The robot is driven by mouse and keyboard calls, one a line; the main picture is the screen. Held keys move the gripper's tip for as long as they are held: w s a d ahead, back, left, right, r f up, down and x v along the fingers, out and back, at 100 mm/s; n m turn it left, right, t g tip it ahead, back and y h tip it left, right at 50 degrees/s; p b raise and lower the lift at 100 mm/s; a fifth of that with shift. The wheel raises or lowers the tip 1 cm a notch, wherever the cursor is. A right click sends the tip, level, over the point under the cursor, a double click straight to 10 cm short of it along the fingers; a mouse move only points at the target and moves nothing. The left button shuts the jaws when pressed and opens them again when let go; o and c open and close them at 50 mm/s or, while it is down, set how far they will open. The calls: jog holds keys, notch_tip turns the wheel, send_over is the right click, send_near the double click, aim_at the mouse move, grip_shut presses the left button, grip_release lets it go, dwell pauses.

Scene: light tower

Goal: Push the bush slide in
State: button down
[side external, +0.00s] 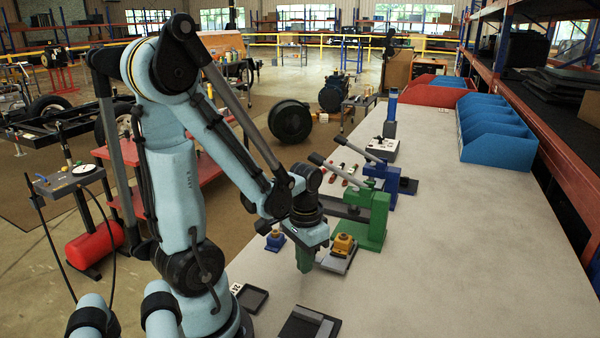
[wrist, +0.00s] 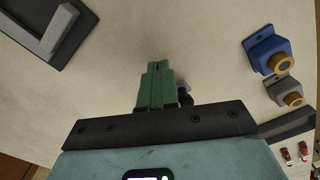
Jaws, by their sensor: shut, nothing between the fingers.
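My gripper (side external: 304,266) has green fingers that are shut and empty, pointing down just above or at the pale bench top. It also shows in the wrist view (wrist: 157,64). In the side view, a grey slide plate (side external: 336,266) with a yellow block (side external: 343,244) on it lies just right of my gripper, by the foot of a green lever press (side external: 374,216). A small blue block (side external: 275,241) with a yellow top stands to its left. The wrist view shows a blue block (wrist: 262,48) and a grey block (wrist: 281,89), each with a brass ring. Which part is the bush slide is unclear.
A blue lever press (side external: 386,182) stands behind the green one. Dark trays (side external: 250,298) lie near my base, and one shows in the wrist view (wrist: 70,38). Blue bins (side external: 496,135) stand at the back right. The right side of the bench is clear.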

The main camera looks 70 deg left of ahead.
jog(key=shift+w+a, duration=3.55)
dwell(0.4)
jog(key=shift+s+d+r, duration=0.3)
jog(key=shift+r, duration=0.2)
jog(key=shift+s+d+r, duration=0.25)
jog(key=shift+r, duration=2.8)
